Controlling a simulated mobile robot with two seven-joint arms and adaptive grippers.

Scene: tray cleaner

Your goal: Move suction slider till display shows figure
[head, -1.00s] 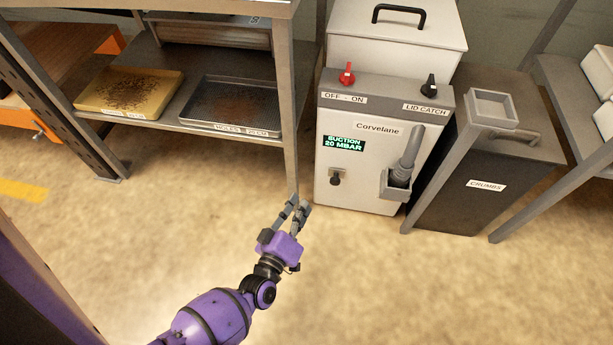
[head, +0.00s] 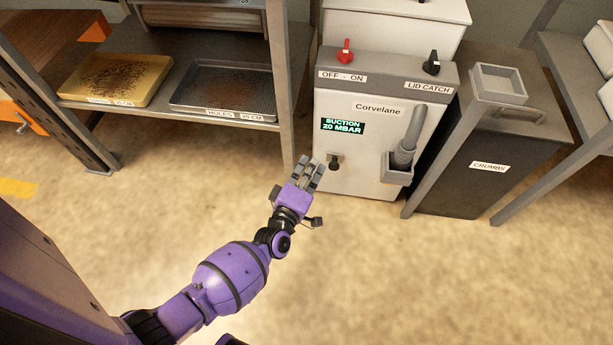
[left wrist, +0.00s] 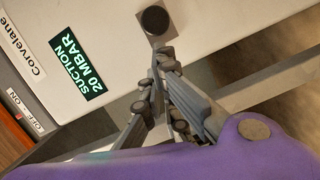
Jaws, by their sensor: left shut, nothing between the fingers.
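The suction slider's dark knob (head: 335,161) sits on the front of the white Corvelane machine (head: 330,105), below the display. It also shows at the top of the left wrist view (left wrist: 154,20) on a grey plate. The display (head: 342,126) reads SUCTION 20 MBAR in green; the left wrist view shows it (left wrist: 78,67) with the same reading. My left gripper (head: 313,165) is shut and empty, just left of the knob in the head view. In the left wrist view its fingertips (left wrist: 163,58) lie just below the knob; I see no clear contact. My right gripper is out of view.
A red OFF-ON switch (head: 345,50) and a black lid catch (head: 432,63) top the machine. A grey hose (head: 408,140) sits in a holder on its right. A rack post (head: 280,90) stands left of it, the crumbs bin (head: 470,185) right. The floor in front is clear.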

